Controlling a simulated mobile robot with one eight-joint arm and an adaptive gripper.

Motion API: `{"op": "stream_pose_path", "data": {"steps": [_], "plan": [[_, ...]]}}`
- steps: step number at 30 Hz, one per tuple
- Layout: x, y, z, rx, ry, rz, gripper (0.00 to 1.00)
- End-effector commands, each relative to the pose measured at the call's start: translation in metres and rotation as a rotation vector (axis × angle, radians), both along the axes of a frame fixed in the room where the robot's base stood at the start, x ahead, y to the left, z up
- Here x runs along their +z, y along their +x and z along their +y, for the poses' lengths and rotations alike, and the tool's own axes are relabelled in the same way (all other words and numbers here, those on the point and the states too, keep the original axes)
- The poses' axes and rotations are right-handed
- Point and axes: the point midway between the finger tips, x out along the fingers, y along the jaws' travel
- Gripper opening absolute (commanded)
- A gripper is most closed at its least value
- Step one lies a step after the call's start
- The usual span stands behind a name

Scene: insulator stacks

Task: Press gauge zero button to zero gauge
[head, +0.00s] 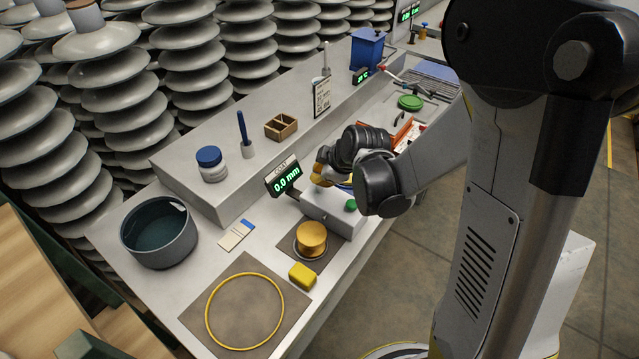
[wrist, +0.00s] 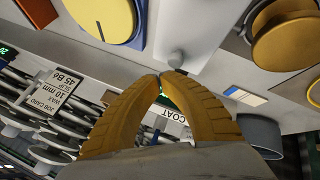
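The coating gauge display (head: 285,178), marked COAT, reads a green 0.0 mm in the head view. Its pale box (head: 333,214) lies to its right, with a green button (head: 351,205) on top at the near right end. My gripper (head: 318,178), with yellow fingers, is over the far left end of the box, apart from the green button. In the wrist view my gripper (wrist: 160,78) has its fingertips together with nothing between them. A small grey knob (wrist: 175,60) on the box (wrist: 192,28) shows just beyond the tips. I cannot tell whether they touch it.
A yellow spool (head: 311,240) stands in front of the box on a dark mat. A yellow block (head: 302,276) and a yellow ring (head: 208,325) are nearer. A dark pot (head: 128,247) stands at left. A raised ledge (head: 180,175) with a blue-lidded jar (head: 212,165) runs behind.

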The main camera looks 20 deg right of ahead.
Motion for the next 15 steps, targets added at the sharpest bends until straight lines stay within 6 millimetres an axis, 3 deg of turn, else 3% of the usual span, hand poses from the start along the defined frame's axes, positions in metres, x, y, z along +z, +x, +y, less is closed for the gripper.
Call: {"op": "stream_pose_path", "data": {"steps": [7, 15], "plan": [[0.005, 0.000, 0.000, 0.000, 0.000, 0.000, 0.00], [0.031, 0.000, 0.000, 0.000, 0.000, 0.000, 0.00]]}}
